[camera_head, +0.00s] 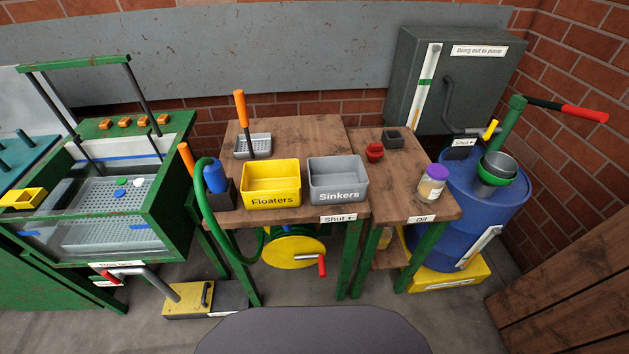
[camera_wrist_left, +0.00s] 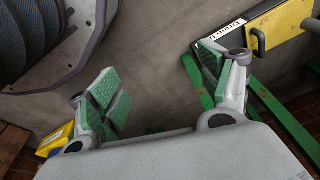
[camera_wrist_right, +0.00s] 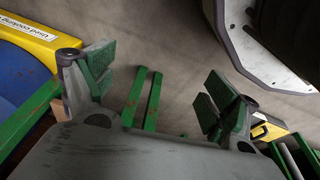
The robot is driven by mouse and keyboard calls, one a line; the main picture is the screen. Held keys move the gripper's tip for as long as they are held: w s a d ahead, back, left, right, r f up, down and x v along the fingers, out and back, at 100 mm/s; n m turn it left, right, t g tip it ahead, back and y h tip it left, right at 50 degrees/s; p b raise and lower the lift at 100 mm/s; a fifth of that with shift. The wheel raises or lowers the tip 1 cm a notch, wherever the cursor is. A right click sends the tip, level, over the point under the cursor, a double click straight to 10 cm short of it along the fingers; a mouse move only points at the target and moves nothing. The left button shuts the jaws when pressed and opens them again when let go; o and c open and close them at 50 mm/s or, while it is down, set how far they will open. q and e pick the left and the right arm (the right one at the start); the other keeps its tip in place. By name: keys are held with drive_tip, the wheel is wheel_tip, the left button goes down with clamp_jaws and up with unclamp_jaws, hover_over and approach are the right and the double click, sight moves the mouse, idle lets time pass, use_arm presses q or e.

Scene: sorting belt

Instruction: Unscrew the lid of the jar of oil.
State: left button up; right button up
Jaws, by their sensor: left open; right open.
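The jar of oil (camera_head: 431,188) stands upright on the right wooden table, near its front edge, just behind the "Oil" label. It has a purple lid (camera_head: 437,171) on top and pale contents. Neither gripper shows in the head view. In the left wrist view my left gripper (camera_wrist_left: 165,95) is open and empty, above the floor. In the right wrist view my right gripper (camera_wrist_right: 152,100) is open and empty, also over the floor. The jar is in neither wrist view.
A yellow "Floaters" bin (camera_head: 271,198) and a grey "Sinkers" bin (camera_head: 338,194) stand left of the jar. A small red cup (camera_head: 374,152) and dark box (camera_head: 392,139) sit behind it. A blue drum (camera_head: 478,215) with a pump stands at right.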

use_arm(q)
drive_tip(key=w+d+r+t+b, duration=0.1)
drive_tip(key=w+r+b, duration=0.2)
drive_tip(key=r, duration=0.5)
drive_tip(key=w+d+r+b, duration=0.1)
drive_tip(key=w+r+b, duration=0.1)
drive_tip(key=r, duration=0.5)
drive_tip(key=s+f, duration=0.3)
drive_tip(key=f, duration=0.9)
drive_tip(key=s+f+b, duration=0.1)
drive_tip(key=s+f, duration=0.3)
drive_tip(key=f, duration=0.9)
drive_tip(key=shift+a+g, duration=0.4)
drive_tip(key=shift+a, duration=0.05)
use_arm(e)
drive_tip(key=w+d+r+n+t+h, duration=0.2)
drive_tip(key=w+r+n, duration=0.6)
drive_tip(key=r, duration=0.6)
drive_tip(key=w+d+r+n+t+h, duration=0.3)
drive_tip(key=w+r+n, duration=0.6)
drive_tip(key=r, duration=0.6)
drive_tip(key=w+d+r+n+t+h, duration=0.2)
drive_tip(key=w+r+n+t+h, duration=0.4)
drive_tip(key=r, duration=0.9)
drive_tip(key=w+n, duration=0.2)
drive_tip(key=shift+w+d+r+n+h, duration=0.2)
drive_tip(key=shift+w+n+h, duration=0.1)
drive_tip(key=shift+w, duration=0.1)
